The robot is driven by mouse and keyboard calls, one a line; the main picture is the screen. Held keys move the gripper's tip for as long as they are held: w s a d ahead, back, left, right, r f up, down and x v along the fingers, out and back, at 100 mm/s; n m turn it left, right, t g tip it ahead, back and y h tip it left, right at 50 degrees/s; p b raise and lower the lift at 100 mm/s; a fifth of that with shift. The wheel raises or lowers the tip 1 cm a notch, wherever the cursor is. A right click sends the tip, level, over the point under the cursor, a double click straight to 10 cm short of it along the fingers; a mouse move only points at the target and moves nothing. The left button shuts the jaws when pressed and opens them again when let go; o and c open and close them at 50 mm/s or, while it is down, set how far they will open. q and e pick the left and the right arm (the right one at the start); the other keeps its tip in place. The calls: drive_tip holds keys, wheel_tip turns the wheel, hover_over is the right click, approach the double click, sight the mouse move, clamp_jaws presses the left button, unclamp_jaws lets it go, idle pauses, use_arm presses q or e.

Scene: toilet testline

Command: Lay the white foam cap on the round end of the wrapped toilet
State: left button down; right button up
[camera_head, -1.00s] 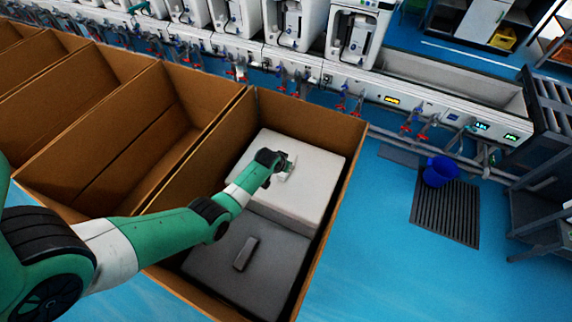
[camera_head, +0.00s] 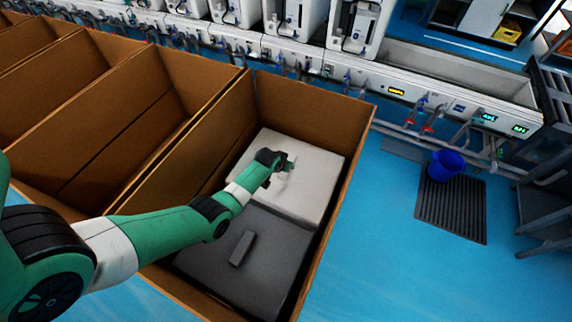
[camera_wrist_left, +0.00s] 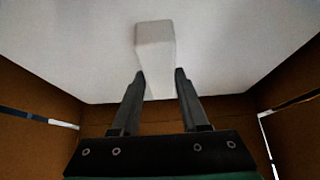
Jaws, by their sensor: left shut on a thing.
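The white foam cap (camera_head: 312,172) is a broad flat slab inside the open cardboard box, in its far half. In the left wrist view its underside or top face fills the upper picture, with a raised white grip block (camera_wrist_left: 155,45). My left gripper (camera_wrist_left: 160,74) is shut on that block, one finger on each side. The left gripper (camera_head: 281,168) is small in the head view, over the slab. A dark grey slab (camera_head: 215,262) with a raised bar lies in the near half. I cannot make out the wrapped toilet. Whether the cap touches anything below is hidden. My right gripper is out of view.
The cardboard box (camera_head: 318,100) has tall walls close around both slabs. More open cardboard boxes (camera_head: 95,130) stand to the left. A test line with white toilets and pipes runs behind. A blue bucket (camera_head: 446,165) stands on a dark grate at right; blue floor is clear near it.

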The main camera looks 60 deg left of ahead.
use_arm(q)
drive_tip(key=shift+f+b, duration=0.35)
drive_tip(key=shift+f, duration=0.05)
idle(0.4)
drive_tip(key=shift+c, duration=1.7)
unclamp_jaws()
drive_tip(key=shift+r, duration=0.1)
drive_tip(key=shift+s+d+r+p, duration=0.15)
drive_tip(key=shift+r+p, duration=0.2)
drive_tip(key=shift+p, duration=0.1)
drive_tip(key=p+v, duration=1)
drive_tip(key=shift+s+d+r+p, duration=0.15)
drive_tip(key=shift+r+p, duration=0.15)
drive_tip(key=shift+p, duration=0.05)
